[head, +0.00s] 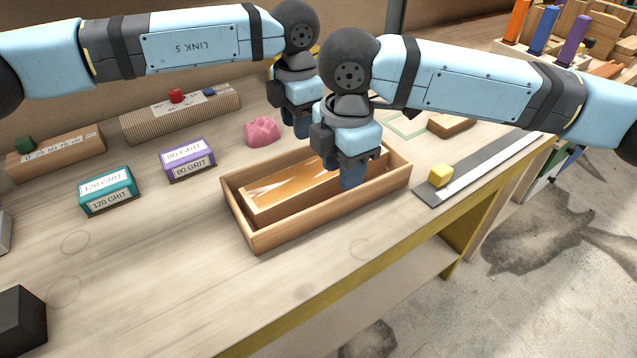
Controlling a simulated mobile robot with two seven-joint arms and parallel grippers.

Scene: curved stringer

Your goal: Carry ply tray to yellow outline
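The ply tray (257,242) is an open wooden box on the bench, with a long glossy brown wooden piece (290,188) lying inside. My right gripper (355,180) points down over the tray's right half, its fingertips close to the front wall. The fingers overlap in view, so I cannot tell whether they grip that wall. My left gripper (302,130) points down behind the tray's back wall and appears apart from it; its finger opening is not clear. A pale green outline (394,131) shows on the bench behind my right arm, partly hidden. I see no clearly yellow outline.
A pink lump (262,132) sits behind the tray. Purple (187,160) and teal (108,190) grit boxes stand to its left.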

